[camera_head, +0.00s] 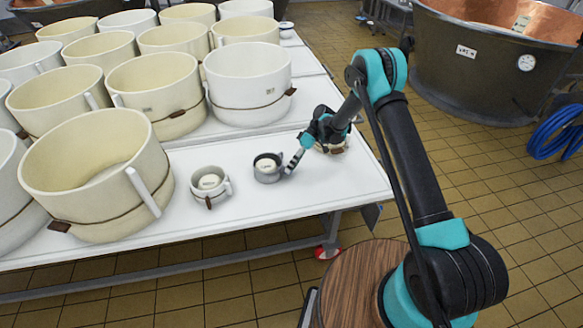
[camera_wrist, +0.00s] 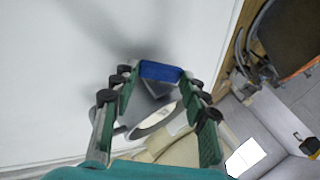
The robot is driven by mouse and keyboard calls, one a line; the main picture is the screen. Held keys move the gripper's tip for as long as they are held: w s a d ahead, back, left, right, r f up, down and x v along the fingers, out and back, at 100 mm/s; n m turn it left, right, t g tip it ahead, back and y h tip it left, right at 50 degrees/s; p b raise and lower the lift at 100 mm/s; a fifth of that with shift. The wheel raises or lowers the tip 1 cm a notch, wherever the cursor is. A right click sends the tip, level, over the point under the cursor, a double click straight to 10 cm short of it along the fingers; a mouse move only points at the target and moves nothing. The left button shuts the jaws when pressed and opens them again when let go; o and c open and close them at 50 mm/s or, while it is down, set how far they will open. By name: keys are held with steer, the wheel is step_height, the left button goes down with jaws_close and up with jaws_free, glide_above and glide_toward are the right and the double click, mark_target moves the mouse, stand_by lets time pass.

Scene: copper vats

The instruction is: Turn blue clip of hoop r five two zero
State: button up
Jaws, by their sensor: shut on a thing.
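A small grey hoop (camera_head: 266,176) with a pale round piece inside stands on the white table, near its front edge. My gripper (camera_head: 289,166) reaches down to its right side. In the wrist view, my gripper (camera_wrist: 158,78) is shut on a blue clip (camera_wrist: 161,71), which lies across between the fingertips. Behind the clip are a grey part and a pale disc, partly hidden by the fingers. I cannot read the hoop's number. In the head view the clip is hidden or too small to tell.
Another small hoop (camera_head: 209,193) with a brown clip stands to the left. A third small one (camera_head: 335,150) is partly hidden behind my gripper. Several large cream hoops (camera_head: 95,165) fill the table's left and back. A copper vat (camera_head: 470,75) stands at the right.

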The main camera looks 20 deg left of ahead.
steer(key=shift+w+f+g, duration=0.1)
steer(key=shift+w+g, duration=0.05)
steer(key=shift+g, duration=0.45)
steer(key=o, duration=1.2)
